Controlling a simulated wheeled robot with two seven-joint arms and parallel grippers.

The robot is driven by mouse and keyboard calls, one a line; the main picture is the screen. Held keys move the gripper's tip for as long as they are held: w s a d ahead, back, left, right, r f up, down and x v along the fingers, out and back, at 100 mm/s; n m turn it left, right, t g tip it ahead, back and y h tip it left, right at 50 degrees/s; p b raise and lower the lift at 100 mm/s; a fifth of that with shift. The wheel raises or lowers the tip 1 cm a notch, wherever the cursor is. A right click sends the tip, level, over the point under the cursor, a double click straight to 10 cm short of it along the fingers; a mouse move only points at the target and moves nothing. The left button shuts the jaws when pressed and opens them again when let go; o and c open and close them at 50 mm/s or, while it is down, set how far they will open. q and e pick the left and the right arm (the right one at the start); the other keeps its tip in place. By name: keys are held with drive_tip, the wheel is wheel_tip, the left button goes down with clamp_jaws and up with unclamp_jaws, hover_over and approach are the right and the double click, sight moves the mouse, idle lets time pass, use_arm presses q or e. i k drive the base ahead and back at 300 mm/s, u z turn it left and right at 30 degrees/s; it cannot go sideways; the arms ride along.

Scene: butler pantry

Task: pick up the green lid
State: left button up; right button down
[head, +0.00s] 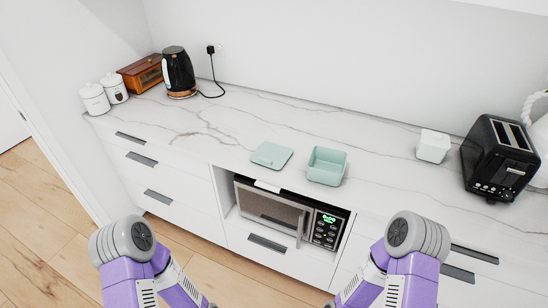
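The green lid (271,155) is a pale green, flat, rounded square. It lies on the white marble counter near its front edge, with a small raised part near its middle. A matching open green container (326,167) stands just to its right, apart from it. My two purple and grey arms come in at the bottom left and bottom right, below the counter. Neither gripper shows in the head view; nothing of mine touches the lid.
A microwave (290,215) sits in a niche under the lid and container. A black kettle (178,72), white canisters (94,98) and a wooden box (141,73) stand at the left. A white cup (433,146) and black toaster (498,155) stand at the right. The counter (230,125) behind the lid is clear.

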sight(272, 155)
drive_tip(key=k, duration=0.65)
drive_tip(key=u, duration=0.55)
drive_tip(key=i, duration=1.2)
drive_tip(key=z, duration=0.6)
